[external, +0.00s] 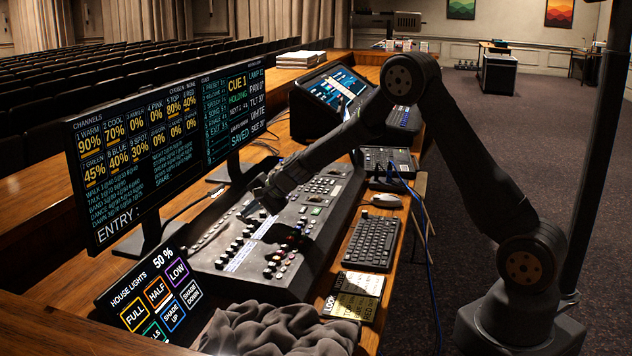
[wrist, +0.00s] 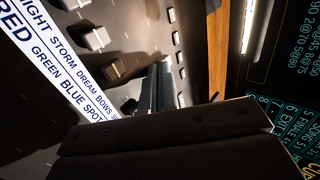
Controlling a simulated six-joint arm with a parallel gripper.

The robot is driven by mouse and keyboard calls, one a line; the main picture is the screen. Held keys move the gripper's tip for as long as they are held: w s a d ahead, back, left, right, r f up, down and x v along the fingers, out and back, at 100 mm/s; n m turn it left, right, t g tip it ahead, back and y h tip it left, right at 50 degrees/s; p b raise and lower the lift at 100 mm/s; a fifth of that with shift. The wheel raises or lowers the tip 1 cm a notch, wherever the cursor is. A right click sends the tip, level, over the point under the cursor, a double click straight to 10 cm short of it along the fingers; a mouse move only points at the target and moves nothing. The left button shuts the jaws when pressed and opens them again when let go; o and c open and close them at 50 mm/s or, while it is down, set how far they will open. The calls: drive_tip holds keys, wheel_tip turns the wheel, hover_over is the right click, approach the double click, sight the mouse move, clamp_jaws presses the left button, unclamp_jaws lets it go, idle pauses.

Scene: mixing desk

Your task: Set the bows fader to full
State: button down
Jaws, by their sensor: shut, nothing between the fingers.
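The lighting desk (external: 317,215) carries rows of faders and knobs. My gripper (external: 264,199) is shut and empty, pointing down over the left part of the desk. In the wrist view its shut fingers (wrist: 160,80) come down beside a row of pale fader caps (wrist: 113,69). A white label strip (wrist: 60,62) reads NIGHT, STORM, DREAM, BOWS, with another row RED, GREEN, BLUE, SPOT. The BOWS label (wrist: 100,97) lies left of the fingers. I cannot tell which cap is the bows fader, nor whether the fingers touch one.
Two monitors (external: 135,160) stand close behind the desk, near my gripper; one also shows in the wrist view (wrist: 288,60). A tablet (external: 150,296), dark cloth (external: 279,331), keyboard (external: 373,243) and mouse (external: 386,200) lie around the desk. A blue cable (external: 430,260) hangs at the right.

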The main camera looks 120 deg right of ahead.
sight(264, 221)
drive_tip(key=shift+s+a, duration=0.1)
drive_tip(key=shift+s+a, duration=0.2)
drive_tip(key=s+a, duration=0.2)
drive_tip(key=shift+s+a+r, duration=0.35)
drive_tip(key=shift+s, duration=0.05)
drive_tip(key=v, duration=0.9)
drive_tip(key=shift+a, duration=0.1)
drive_tip(key=x, duration=1)
drive_tip(key=shift+s, duration=0.1)
drive_tip(key=shift+s+a, duration=0.6)
drive_tip(key=shift+a, duration=0.05)
